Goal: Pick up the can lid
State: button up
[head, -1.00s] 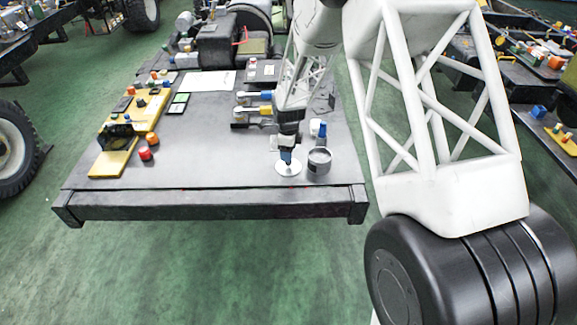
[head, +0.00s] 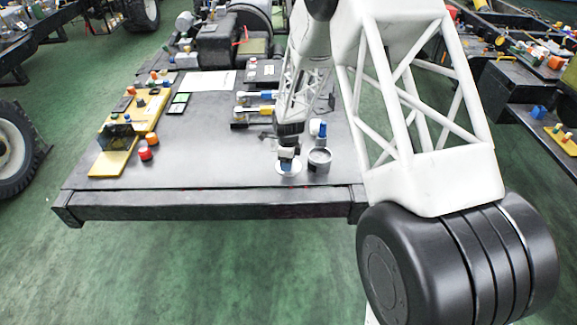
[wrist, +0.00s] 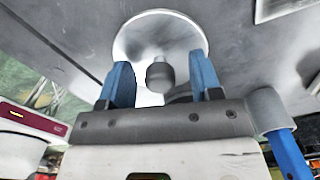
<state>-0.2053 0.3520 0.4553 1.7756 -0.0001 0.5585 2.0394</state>
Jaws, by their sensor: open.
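The can lid (head: 289,172) is a pale, shiny round disc lying on the dark grey table top near its front edge. In the wrist view the lid (wrist: 138,38) shows a dark rounded knob (wrist: 160,77) at its middle. My gripper (wrist: 163,80) is open, with one blue finger on each side of the knob and a gap visible between knob and fingers. In the head view my gripper (head: 287,157) is right over the lid and hides part of it. I cannot tell the fingertips' exact height above the lid.
A grey open can (head: 319,161) stands just right of the lid, with a blue-topped item (head: 321,130) behind it. Red and orange knobs (head: 146,154) stand at left. The table between is clear.

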jog(key=c, duration=1)
jog(key=shift+r, duration=0.15)
jog(key=shift+r, duration=0.8)
jog(key=shift+s+r, duration=0.2)
jog(key=shift+r, duration=0.7)
jog(key=s+d, duration=0.1)
jog(key=s, duration=0.4)
jog(key=s+d+r, duration=0.1)
jog(key=s, duration=0.4)
jog(key=s+d, duration=0.1)
jog(key=s, duration=0.4)
jog(key=shift+s+r, duration=0.15)
jog(key=shift+d, duration=0.1)
